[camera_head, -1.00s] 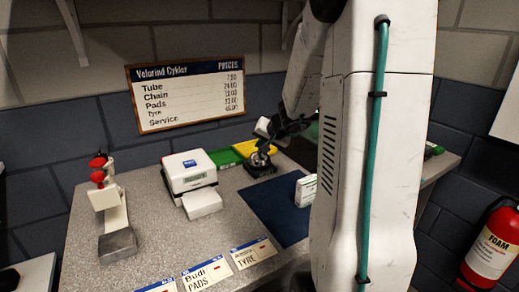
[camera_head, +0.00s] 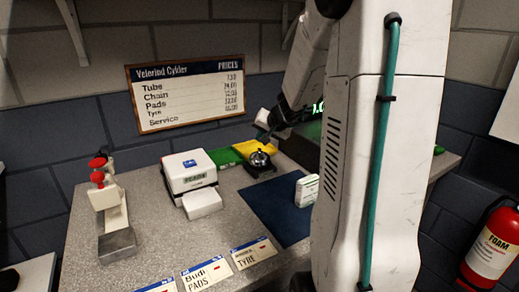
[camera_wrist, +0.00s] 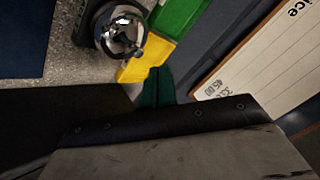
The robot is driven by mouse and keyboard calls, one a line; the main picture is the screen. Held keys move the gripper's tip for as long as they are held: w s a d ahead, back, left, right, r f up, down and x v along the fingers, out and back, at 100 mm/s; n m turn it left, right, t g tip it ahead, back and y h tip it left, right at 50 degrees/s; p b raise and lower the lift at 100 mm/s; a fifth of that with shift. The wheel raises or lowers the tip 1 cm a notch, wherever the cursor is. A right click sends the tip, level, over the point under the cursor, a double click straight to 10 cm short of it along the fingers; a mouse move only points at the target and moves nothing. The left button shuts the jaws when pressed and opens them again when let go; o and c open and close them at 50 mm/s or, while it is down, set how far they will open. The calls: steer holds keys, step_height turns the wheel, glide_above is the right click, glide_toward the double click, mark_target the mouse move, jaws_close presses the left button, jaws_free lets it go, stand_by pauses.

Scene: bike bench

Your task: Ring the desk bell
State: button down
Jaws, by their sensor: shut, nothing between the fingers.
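The desk bell (camera_head: 259,158) is a shiny metal dome on a dark base, standing on the counter at the back, beside the yellow bin. It also shows in the wrist view (camera_wrist: 120,30), near the top, with its dome upright. My gripper (camera_head: 265,140) is shut and empty. In the head view its tip appears just above the bell, with a small gap between them. In the wrist view its dark teal fingertips (camera_wrist: 157,86) appear below and right of the bell, over the yellow bin's edge. The exact height above the bell is hard to tell.
A yellow bin (camera_head: 245,147) and a green bin (camera_head: 224,157) lie behind the bell. A price board (camera_head: 190,92) hangs on the wall.

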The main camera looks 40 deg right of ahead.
step_height(320, 180, up, 5)
steer(key=shift+r, duration=0.1)
stand_by(0.4)
stand_by(0.7)
steer(key=s+a+f+n+g+y, duration=0.1)
steer(key=s+a+n+g+y, duration=0.15)
steer(key=s+a, duration=0.5)
steer(key=s+a+f+n+g+y, duration=0.1)
steer(key=s+a+f+g+y, duration=0.2)
steer(key=a, duration=0.8)
steer(key=s+a+r+n+g+h, duration=0.1)
steer(key=s+a+r+n+h, duration=0.1)
steer(key=s+a, duration=0.4)
steer(key=s+a+r+n+g+h, duration=0.1)
steer(key=s+a+n, duration=0.4)
steer(key=s, duration=0.6)
steer(key=shift+s+a+r+h, duration=0.35)
steer(key=shift+a+h, duration=0.2)
steer(key=shift+a, duration=0.2)
